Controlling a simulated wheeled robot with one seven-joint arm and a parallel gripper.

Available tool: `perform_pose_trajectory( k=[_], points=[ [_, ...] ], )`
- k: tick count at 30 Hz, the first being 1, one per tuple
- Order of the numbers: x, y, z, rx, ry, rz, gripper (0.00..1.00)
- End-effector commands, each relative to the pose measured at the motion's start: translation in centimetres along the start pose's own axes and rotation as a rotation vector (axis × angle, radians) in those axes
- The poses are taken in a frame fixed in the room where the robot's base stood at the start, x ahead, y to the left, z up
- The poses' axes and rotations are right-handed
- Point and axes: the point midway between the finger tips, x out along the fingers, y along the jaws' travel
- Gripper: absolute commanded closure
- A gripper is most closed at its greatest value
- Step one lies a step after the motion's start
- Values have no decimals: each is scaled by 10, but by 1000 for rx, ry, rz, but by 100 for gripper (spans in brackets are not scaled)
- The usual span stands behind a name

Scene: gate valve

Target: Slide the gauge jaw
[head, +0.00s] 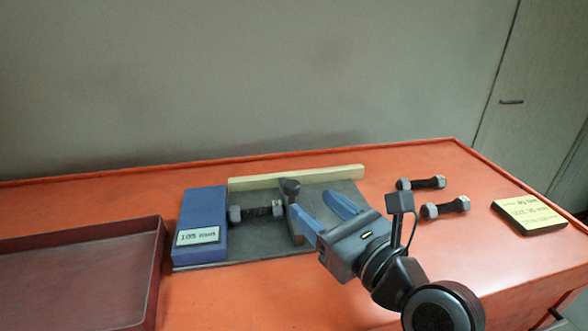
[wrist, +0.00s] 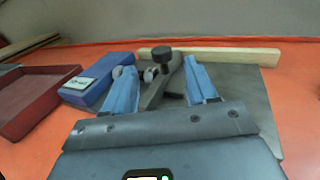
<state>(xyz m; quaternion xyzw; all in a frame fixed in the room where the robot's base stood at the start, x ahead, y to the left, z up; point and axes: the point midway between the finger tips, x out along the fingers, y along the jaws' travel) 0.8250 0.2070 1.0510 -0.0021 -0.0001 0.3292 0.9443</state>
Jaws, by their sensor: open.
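The gauge is a dark grey plate (head: 345,193) with a blue block (head: 203,215) at its left end, whose small display reads 105 mm. The gauge jaw (head: 296,222) is a dark upright piece with a knob (head: 290,187) on top. A bolt (head: 257,211) lies between the blue block and the jaw, close to the jaw. In the wrist view the jaw (wrist: 160,84) shows between the two fingers; contact cannot be told.
A pale wooden strip (head: 300,177) runs along the plate's back edge. A dark red tray (head: 75,280) stands at the left. Two bolts (head: 420,183) (head: 445,208) and a yellow-topped label block (head: 528,215) lie at the right. The orange front middle is clear.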

Motion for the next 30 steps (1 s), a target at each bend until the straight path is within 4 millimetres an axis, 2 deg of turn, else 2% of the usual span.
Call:
perform_pose_trajectory(
  k=[5, 12, 18, 23, 30],
  points=[
    [11, 1, 2, 6, -2, 4, 43],
    [47, 1, 2, 6, -2, 4, 43],
    [71, 0, 2, 5, -2, 2, 43],
    [78, 0, 1, 4, -1, 1, 43],
    [79, 0, 1, 4, -1, 1, 43]
  ],
)
